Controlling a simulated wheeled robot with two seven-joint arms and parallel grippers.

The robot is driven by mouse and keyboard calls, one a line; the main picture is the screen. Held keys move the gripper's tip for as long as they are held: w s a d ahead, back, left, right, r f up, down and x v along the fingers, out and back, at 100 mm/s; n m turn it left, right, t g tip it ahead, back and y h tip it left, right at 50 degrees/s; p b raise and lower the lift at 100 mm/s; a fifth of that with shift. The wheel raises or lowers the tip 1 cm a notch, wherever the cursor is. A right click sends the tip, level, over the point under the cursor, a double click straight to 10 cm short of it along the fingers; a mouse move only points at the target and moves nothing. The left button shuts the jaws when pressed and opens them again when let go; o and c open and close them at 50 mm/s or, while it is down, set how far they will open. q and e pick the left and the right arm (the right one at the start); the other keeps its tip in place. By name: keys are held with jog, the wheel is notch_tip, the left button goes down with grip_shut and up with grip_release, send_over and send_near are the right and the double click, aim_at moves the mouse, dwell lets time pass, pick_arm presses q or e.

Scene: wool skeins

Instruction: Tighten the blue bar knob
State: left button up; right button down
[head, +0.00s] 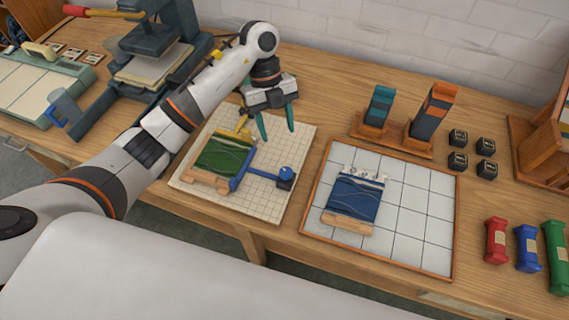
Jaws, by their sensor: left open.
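The blue bar (262,174) runs from the right side of a green panel (222,155) on a gridded cream board (262,205). Its round blue knob (286,172) sits on a dark block at the bar's right end. How tight the knob is cannot be told. A yellow bar (238,133) lies along the panel's back edge. My left gripper (277,129) points down with its teal fingers apart and empty. It is above the back of the board, behind the knob and apart from it. My right gripper is not in view.
A gridded white tray (420,225) to the right holds a blue panel (356,197). Behind it stands a wooden rack (392,139) with upright blocks. Small black cubes (458,138) and coloured spools (496,240) lie right. A press (150,65) stands back left.

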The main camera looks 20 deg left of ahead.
aim_at(286, 171)
pick_arm(q)
jog(key=p+x, duration=0.2)
jog(key=x, duration=0.9)
jog(key=shift+s+d+f+p, duration=0.15)
jog(key=shift+s+f+p, duration=0.05)
jog(key=shift+f+p, duration=0.15)
jog(key=c, duration=1)
